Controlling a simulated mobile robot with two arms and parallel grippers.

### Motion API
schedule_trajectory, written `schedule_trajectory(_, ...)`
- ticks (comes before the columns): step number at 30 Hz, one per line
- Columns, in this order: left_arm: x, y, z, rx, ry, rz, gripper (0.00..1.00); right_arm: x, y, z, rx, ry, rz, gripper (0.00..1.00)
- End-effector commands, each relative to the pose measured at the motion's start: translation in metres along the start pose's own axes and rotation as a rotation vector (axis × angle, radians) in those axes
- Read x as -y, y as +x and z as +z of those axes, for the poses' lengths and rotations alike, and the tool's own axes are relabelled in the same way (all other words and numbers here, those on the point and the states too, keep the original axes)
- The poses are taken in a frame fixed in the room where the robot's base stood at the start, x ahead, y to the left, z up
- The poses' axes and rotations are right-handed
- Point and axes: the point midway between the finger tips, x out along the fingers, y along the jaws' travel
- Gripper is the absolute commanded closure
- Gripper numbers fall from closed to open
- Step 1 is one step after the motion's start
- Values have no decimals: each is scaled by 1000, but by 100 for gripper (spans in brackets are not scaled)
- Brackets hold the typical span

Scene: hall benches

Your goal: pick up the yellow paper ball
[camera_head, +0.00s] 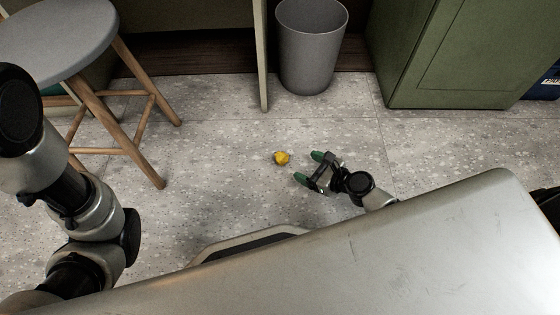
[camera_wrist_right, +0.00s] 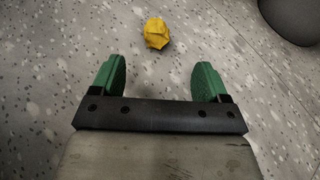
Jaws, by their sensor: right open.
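The yellow paper ball (camera_head: 282,158) is a small crumpled lump on the speckled grey floor, in the middle of the head view. My right gripper (camera_head: 308,167) is just to the right of it, low over the floor, with its green fingertips apart and nothing between them. In the right wrist view the ball (camera_wrist_right: 157,33) lies beyond the fingertips, roughly in line with the gap of the open gripper (camera_wrist_right: 159,72). They do not touch. My left arm shows at the left of the head view, but its gripper does not show.
A grey waste bin (camera_head: 311,50) stands behind the ball, with a green cabinet (camera_head: 460,55) to its right. A stool (camera_head: 60,40) with wooden legs stands at the left. A thin upright panel (camera_head: 260,60) stands left of the bin. The floor around the ball is clear.

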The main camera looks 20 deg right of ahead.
Motion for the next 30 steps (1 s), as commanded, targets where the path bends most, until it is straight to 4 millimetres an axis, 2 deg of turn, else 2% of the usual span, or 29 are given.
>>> schedule_trajectory(6,-3,-13,-5,-3,0,0,57,0,35,-1,3,2,-1,24)
schedule_trajectory(14,-4,-20,-7,-1,0,0,57,-1,58,0,2,0,-1,24)
schedule_trajectory(21,-8,-38,-13,-1,0,0,57,-6,93,-2,4,-1,-1,24)
schedule_trajectory(25,-9,-41,-15,-1,0,0,57,-6,104,-1,2,-1,-1,24)
schedule_trajectory(30,-8,-40,-14,-1,0,1,57,-6,105,0,0,0,-1,24)
